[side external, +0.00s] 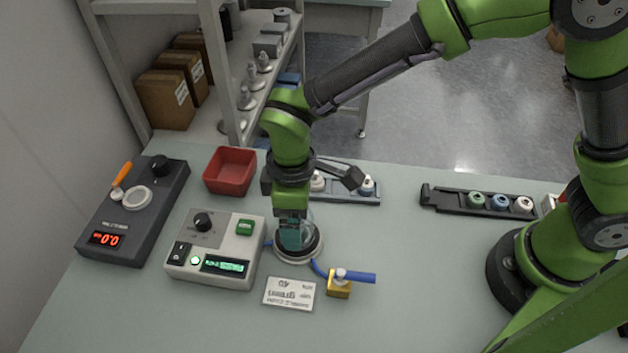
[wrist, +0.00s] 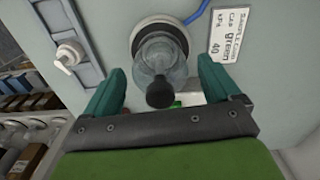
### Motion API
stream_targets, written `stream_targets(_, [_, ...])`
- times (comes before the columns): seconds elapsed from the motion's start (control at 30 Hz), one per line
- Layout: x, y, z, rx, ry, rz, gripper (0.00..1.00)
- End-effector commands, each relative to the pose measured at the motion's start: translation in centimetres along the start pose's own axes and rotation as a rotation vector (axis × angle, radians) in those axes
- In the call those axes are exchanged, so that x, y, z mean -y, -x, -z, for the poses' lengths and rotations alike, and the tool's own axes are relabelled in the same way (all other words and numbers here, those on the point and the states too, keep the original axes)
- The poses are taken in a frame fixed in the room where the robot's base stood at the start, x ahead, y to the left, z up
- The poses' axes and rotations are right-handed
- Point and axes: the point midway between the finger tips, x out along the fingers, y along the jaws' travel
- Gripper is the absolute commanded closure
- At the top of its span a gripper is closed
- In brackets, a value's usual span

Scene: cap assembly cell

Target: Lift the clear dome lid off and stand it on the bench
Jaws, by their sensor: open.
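The clear dome lid (wrist: 165,52) with a black knob (wrist: 160,93) stands on a round white-rimmed base (wrist: 138,32). In the side view the dome (side external: 312,232) is mostly hidden behind my gripper, and the base ring (side external: 300,257) shows below it. My gripper (side external: 292,245) points down at the dome. In the wrist view its teal fingers (wrist: 162,68) are open, one on each side of the dome and knob. I see a gap on both sides, so it holds nothing. What lies under the dome cannot be made out.
A control box (side external: 215,250) stands left of the base and a dark scale (side external: 133,210) farther left. A red bin (side external: 230,171) is behind. A card (side external: 290,293) and a brass valve with a blue handle (side external: 340,285) lie in front. The bench (side external: 430,290) is clear at right.

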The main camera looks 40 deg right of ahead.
Motion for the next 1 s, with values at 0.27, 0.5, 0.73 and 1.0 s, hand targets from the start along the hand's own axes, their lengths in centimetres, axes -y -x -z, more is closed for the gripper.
stream_targets(0.27, [0.0,-0.5,0.0,-0.001,0.000,0.000,0.10])
stream_targets(0.5, [0.0,-0.5,0.0,-0.001,0.001,0.000,0.44])
stream_targets(0.73, [0.0,-0.4,0.0,-0.002,0.001,0.000,0.72])
stream_targets(1.0, [0.0,0.7,0.1,-0.004,0.001,0.000,0.72])
